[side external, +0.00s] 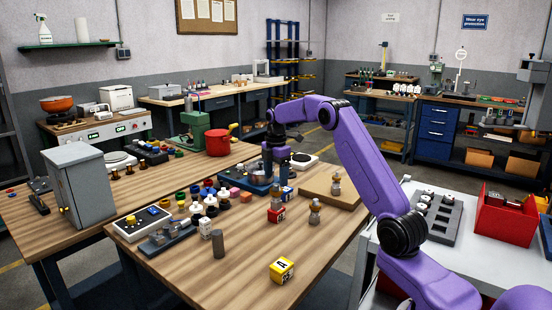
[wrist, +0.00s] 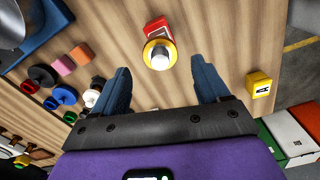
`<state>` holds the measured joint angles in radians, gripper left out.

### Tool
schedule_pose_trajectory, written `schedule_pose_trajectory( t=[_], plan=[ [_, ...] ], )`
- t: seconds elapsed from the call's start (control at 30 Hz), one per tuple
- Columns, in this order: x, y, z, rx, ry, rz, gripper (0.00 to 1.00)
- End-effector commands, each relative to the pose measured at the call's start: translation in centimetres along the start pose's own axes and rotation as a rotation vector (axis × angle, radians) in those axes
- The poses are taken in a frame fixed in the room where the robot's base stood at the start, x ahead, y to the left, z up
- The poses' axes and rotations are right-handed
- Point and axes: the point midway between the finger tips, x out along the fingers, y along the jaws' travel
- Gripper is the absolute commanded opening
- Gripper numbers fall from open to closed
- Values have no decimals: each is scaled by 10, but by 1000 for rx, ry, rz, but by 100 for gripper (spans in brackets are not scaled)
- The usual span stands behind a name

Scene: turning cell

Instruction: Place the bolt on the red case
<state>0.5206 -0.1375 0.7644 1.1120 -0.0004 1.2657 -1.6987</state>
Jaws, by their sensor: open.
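A small red case (side external: 276,215) with a white label stands on the wooden table. A brass-and-grey bolt-like piece (side external: 277,198) is upright and appears to rest on its top, though contact is not clear. In the wrist view the red case (wrist: 157,27) is partly covered by this piece (wrist: 160,54), seen from above with a yellow rim and pale top. Similar pieces stand to the right (side external: 314,212) and on a wooden board (side external: 336,185). My gripper (wrist: 160,82) is open and empty, its blue fingers apart on either side, short of the piece.
A yellow cube (side external: 282,270) and a grey cylinder (side external: 218,244) stand toward the table's front. Several coloured knobs (side external: 208,194) crowd the table's middle. A red bin (side external: 507,215) is on the white bench at right. The table's front area is mostly free.

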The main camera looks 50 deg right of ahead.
Motion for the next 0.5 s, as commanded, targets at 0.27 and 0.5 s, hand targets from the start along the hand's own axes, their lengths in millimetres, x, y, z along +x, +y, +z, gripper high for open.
schedule_pose_trajectory(
  t=[0.27, 0.5],
  plan=[
    [-57, 1, 0, 0, -1, 4, 75],
    [-77, 0, 0, 1, 0, 0, 75]
  ],
)
